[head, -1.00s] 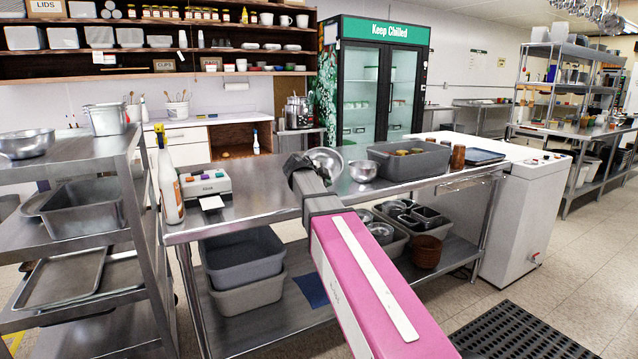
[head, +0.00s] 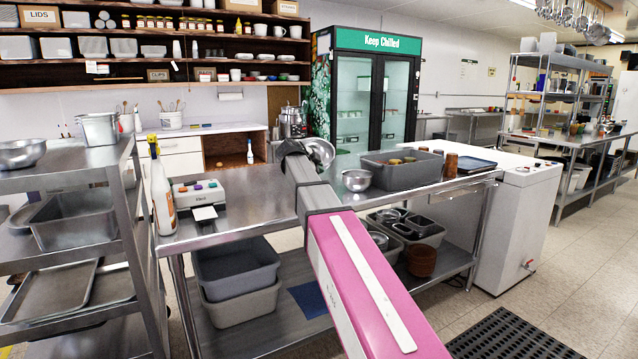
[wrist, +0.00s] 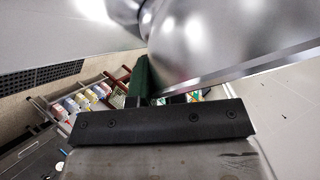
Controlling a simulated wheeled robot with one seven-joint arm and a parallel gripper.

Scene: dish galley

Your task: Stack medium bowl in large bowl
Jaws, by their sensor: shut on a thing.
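My gripper (head: 298,150) is shut on a shiny steel bowl (head: 320,152), which is tilted and held above the long steel table, clear of its top. I take this for the medium bowl. In the wrist view, the bowl's curved wall (wrist: 225,40) is close beside the dark green finger (wrist: 143,78). Another steel bowl (head: 356,180) stands upright on the table, lower and to the right of the held one. A third steel bowl (head: 22,153) stands on the left rack's top shelf. Which standing bowl is the large one, I cannot tell for sure.
On the steel table (head: 240,226), a grey tub (head: 402,178) and brown cups (head: 450,165) stand right of the standing bowl. A white device (head: 198,192) and spray bottle (head: 162,192) are at the left end. Bare tabletop lies between device and bowl.

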